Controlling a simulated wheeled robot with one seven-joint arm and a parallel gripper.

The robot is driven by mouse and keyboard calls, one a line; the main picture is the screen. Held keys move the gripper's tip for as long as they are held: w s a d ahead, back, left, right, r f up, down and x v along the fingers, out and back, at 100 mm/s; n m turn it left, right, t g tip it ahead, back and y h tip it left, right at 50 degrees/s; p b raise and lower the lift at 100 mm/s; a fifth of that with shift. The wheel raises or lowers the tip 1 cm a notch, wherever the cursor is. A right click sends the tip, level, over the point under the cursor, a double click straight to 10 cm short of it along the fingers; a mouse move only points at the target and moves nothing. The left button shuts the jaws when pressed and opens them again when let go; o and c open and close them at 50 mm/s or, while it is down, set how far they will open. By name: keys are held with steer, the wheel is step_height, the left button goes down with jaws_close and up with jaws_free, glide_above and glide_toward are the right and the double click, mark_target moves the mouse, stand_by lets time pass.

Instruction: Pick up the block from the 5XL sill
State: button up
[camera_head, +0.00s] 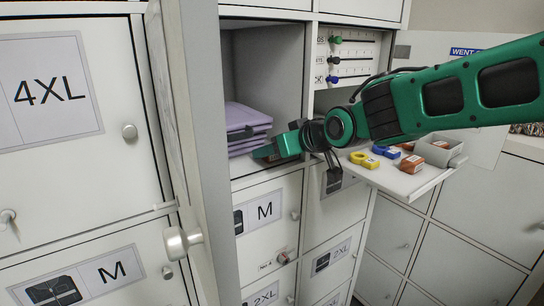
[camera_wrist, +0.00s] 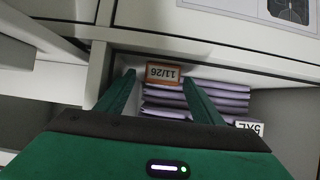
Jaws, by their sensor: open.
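My gripper (camera_head: 266,152) reaches into an open locker compartment from the right. In the wrist view my gripper (camera_wrist: 159,77) is open, with its two green fingers apart. An orange-brown block with a white label reading 11/26 (camera_wrist: 163,73) shows between the fingertips, close to the left one; I cannot tell whether they touch. The block is at the compartment's edge, in front of a stack of folded purple items (camera_wrist: 215,97). A 5XL label (camera_wrist: 249,128) is right of the fingers. In the head view the stack (camera_head: 243,117) is visible, but my gripper hides the block.
An open locker door (camera_head: 205,130) with a knob (camera_head: 181,241) stands left of the compartment. Right of it, a pulled-out white tray (camera_head: 395,181) below my arm holds a yellow item (camera_head: 364,160), a blue item, orange blocks (camera_head: 411,164) and a grey bin. Closed lockers lie below.

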steer(key=shift+w+a+f, duration=0.35)
steer(key=shift+w, duration=0.1)
steer(key=shift+c, duration=0.2)
steer(key=c, duration=1.1)
